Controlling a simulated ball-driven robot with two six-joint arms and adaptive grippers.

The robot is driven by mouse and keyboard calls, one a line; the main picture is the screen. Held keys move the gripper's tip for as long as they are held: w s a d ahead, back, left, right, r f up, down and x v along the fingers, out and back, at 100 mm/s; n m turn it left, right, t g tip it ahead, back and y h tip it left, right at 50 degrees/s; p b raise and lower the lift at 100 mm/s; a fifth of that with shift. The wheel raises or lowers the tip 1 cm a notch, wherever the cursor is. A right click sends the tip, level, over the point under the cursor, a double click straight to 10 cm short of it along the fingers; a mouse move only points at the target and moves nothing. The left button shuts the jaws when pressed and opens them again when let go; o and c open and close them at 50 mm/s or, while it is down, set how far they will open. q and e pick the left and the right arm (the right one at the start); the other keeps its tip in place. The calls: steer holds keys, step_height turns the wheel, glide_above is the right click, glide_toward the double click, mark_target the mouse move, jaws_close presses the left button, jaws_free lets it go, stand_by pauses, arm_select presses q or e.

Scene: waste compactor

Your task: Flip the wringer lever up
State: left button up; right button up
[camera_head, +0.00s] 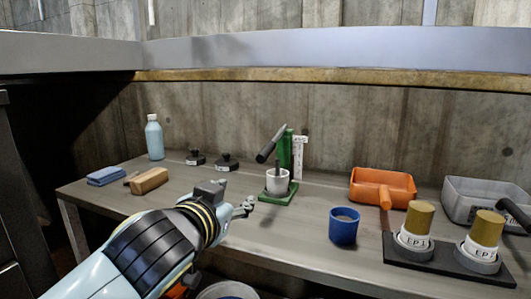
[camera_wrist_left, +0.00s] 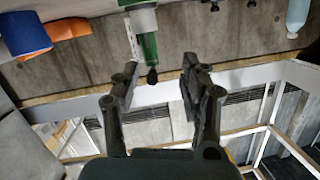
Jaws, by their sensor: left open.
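The wringer (camera_head: 285,152) is a green upright stand on a green base, at the middle of the bench. Its dark lever (camera_head: 269,147) slants from the top of the stand down to the left. A white cup (camera_head: 278,182) sits on the base under it. My left gripper (camera_head: 247,206) is open and empty, in front of and left of the wringer, apart from it. In the left wrist view the picture is inverted; the green stand (camera_wrist_left: 149,46) and a dark tip show beyond the open fingers (camera_wrist_left: 160,88). My right gripper is not in view.
A blue cup (camera_head: 344,228), an orange scoop (camera_head: 372,181), a grey tray (camera_head: 463,205) and two gold-capped jars on a black base (camera_head: 408,254) stand to the right. A wall rises behind.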

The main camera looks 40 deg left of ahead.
mark_target(265, 153)
arm_select(q)
steer(key=w+r+t, duration=0.1)
steer(key=w, duration=0.3)
steer(key=w+a+r+t, duration=0.1)
steer(key=w+r, duration=0.1)
steer(key=w, duration=0.2)
steer(key=w+a+r, duration=0.1)
steer(key=w, duration=0.4)
steer(key=shift+r+m+t, duration=0.3)
steer(key=shift+t, duration=0.1)
jaws_close()
